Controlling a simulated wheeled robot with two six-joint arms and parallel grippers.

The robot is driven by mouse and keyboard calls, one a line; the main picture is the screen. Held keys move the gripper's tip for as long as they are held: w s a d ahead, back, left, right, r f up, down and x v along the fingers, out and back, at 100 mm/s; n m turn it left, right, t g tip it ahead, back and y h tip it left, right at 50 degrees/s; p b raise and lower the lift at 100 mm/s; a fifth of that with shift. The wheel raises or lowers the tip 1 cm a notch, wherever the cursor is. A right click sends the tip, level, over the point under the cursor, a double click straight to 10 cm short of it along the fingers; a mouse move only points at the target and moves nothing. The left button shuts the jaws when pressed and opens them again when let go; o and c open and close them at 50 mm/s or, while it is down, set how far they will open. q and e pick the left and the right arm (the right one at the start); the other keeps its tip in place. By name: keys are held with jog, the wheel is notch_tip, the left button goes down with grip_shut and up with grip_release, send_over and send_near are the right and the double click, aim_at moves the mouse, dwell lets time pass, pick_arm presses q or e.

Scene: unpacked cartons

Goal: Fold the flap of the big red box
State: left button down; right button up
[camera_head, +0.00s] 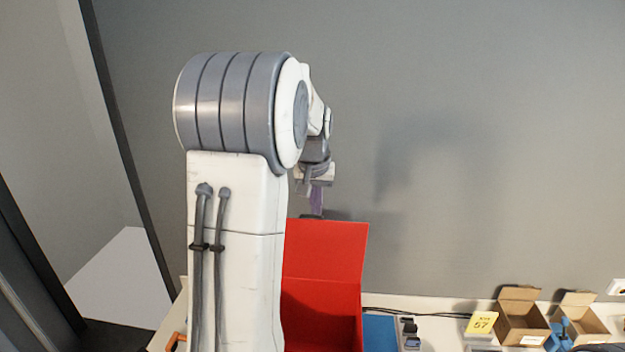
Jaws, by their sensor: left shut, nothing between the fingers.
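The big red box (318,318) stands on the pale counter, in the lower middle of the head view. One red flap (335,248) stands upright along its far side. My left arm covers the left part of the box and of that flap. My left gripper (316,208) is shut and empty, pointing down at the top edge of the flap, near its left end. Whether the fingertips touch the flap cannot be told. My right gripper is not in view.
Two small open cardboard boxes (522,325) and (581,318) stand at the right, with blue items by them. A yellow card (481,323) marked 57 stands left of them. A blue panel (380,333) lies right of the red box. A grey wall (480,150) rises behind.

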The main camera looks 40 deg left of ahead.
aim_at(311, 224)
pick_arm(q)
jog(key=shift+n, duration=0.3)
jog(key=f+b, duration=0.5)
jog(key=f, duration=0.1)
jog(key=a+f+b, duration=0.1)
jog(key=f+b, duration=0.4)
jog(key=a+f+b, duration=0.1)
jog(key=f+b, duration=0.4)
jog(key=f, duration=0.1)
jog(key=shift+s+f, duration=0.15)
jog(key=shift+f, duration=0.2)
jog(key=w+a+p, duration=0.2)
jog(key=w, duration=0.1)
jog(key=w+a+r+p, duration=0.1)
jog(key=p, duration=0.1)
jog(key=shift+w, duration=0.35)
jog(key=p+v, duration=0.2)
jog(key=v, duration=0.1)
jog(key=p+v, duration=0.2)
jog(key=v, duration=0.1)
jog(key=p+v, duration=0.2)
jog(key=v, duration=0.1)
jog(key=shift+w+r+p, duration=0.25)
jog(key=shift+r+p, duration=0.1)
jog(key=shift+r, duration=0.15)
jog(key=shift+f, duration=0.1)
